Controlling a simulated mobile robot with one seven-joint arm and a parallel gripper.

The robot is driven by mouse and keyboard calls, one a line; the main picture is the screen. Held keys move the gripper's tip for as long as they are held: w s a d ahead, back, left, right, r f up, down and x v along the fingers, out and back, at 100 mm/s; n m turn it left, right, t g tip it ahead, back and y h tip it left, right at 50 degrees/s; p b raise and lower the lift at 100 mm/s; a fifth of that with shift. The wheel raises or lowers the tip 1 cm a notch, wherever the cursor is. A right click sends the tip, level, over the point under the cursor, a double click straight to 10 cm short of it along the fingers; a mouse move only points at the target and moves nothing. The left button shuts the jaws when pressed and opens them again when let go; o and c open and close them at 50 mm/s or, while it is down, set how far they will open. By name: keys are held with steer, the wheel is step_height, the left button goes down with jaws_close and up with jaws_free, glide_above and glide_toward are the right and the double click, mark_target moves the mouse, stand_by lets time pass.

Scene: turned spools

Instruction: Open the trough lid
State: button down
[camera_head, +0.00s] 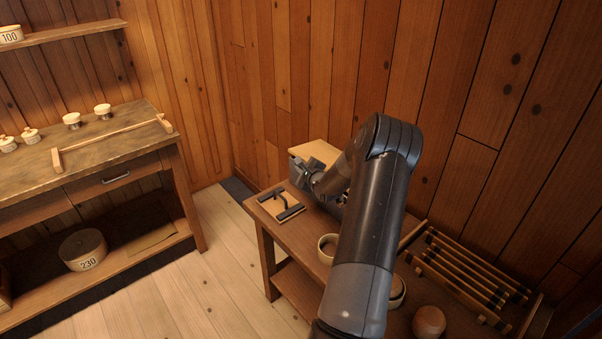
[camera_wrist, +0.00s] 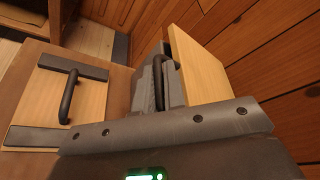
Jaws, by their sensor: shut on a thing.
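A pale wooden panel (camera_head: 318,150), which looks like the trough lid, is at the back of the low bench by the wall. It also shows in the wrist view (camera_wrist: 200,70), tilted up on the right side. My gripper (camera_wrist: 158,84) is shut on a dark bar handle on this panel's near face. In the head view my gripper (camera_head: 312,172) is at the panel's front, partly hidden by my wrist. The trough's body is mostly hidden behind my arm. A flat pale board with a dark handle (camera_wrist: 70,98) lies left of the gripper, apart from it.
The low bench (camera_head: 262,226) also holds a round bowl (camera_head: 326,250), a brown ball (camera_head: 429,321) and a slatted rack (camera_head: 465,270). Plank walls stand close behind. A workbench (camera_head: 100,150) with small spools is at the left, with open floor between.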

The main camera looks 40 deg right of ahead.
steer(key=shift+m, duration=0.3)
steer(key=d+r, duration=0.1)
steer(key=r, duration=0.2)
steer(key=d+r, duration=0.2)
steer(key=r, duration=0.1)
steer(key=d+r, duration=0.1)
steer(key=r, duration=0.2)
steer(key=shift+s+d+r, duration=0.15)
steer(key=shift+r, duration=0.1)
steer(key=d+r+m+y, duration=0.2)
steer(key=d+r+m, duration=0.1)
steer(key=d, duration=0.6)
steer(key=d+r+m+y, duration=0.2)
steer(key=d+r, duration=0.3)
steer(key=d, duration=0.4)
steer(key=shift+m+g, duration=0.4)
steer(key=c, duration=1.8)
jaws_free()
steer(key=shift+d+f, duration=0.1)
steer(key=shift+c, duration=0.2)
steer(key=o, duration=0.3)
steer(key=shift+r, duration=0.25)
